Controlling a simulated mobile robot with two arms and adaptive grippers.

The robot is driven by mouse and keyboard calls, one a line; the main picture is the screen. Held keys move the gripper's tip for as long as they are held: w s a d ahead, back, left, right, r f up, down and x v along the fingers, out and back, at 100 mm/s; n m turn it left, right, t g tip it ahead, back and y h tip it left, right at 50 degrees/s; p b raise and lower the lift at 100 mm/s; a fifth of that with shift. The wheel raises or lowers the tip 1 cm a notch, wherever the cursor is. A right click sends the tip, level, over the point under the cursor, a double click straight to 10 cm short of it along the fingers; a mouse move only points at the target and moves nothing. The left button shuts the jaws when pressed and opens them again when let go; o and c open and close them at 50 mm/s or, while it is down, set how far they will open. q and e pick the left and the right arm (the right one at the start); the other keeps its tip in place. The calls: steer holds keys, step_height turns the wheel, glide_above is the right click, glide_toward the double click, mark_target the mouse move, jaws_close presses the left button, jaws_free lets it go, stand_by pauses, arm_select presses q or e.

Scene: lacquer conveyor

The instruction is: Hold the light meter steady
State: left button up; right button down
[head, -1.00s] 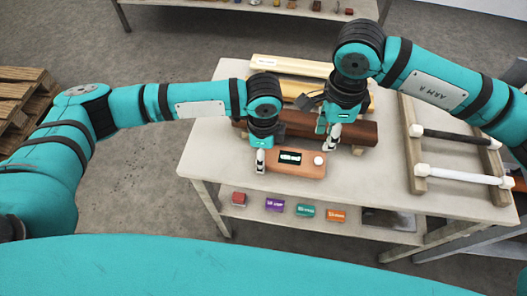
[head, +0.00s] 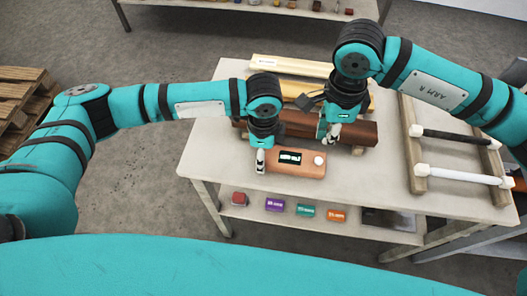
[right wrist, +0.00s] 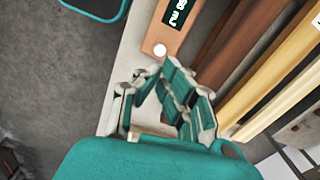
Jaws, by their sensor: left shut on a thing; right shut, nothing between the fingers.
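The light meter (head: 309,166) is a flat orange-brown box with a dark display and a white round dome at its right end. It lies near the front edge of the pale table. My left gripper (head: 261,161) points down at the meter's left end and is shut on it. My right gripper (head: 329,138) is shut and empty, a little behind and right of the meter, in front of the brown beam. In the right wrist view, the light meter (right wrist: 163,36) shows its dome and part of a lit readout ending in "mJ", beyond the right gripper's fingers (right wrist: 150,88).
A dark brown beam (head: 363,134) lies behind the meter, with pale beams (head: 290,66) farther back. A wooden rack (head: 412,140) with a black and a white rod stands at right. Coloured boxes sit on the lower shelf (head: 260,217). The table (head: 215,150) is clear left of the meter.

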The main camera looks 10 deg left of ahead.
mark_target(320, 158)
stand_by(0.7)
steer(key=m+t+y, duration=0.1)
steer(key=m+y, duration=0.1)
steer(key=m, duration=0.3)
steer(key=r+m+t+y, duration=0.1)
steer(key=m+y, duration=0.2)
steer(key=m, duration=0.2)
steer(key=w+m+t+y, duration=0.1)
steer(key=m+y, duration=0.2)
steer(key=m, duration=0.2)
steer(key=shift+d+r+m+t, duration=0.2)
steer(key=shift+r+m+t, duration=0.1)
steer(key=shift+r+t, duration=0.1)
steer(key=shift+s, duration=0.1)
steer(key=shift+f, duration=4.45)
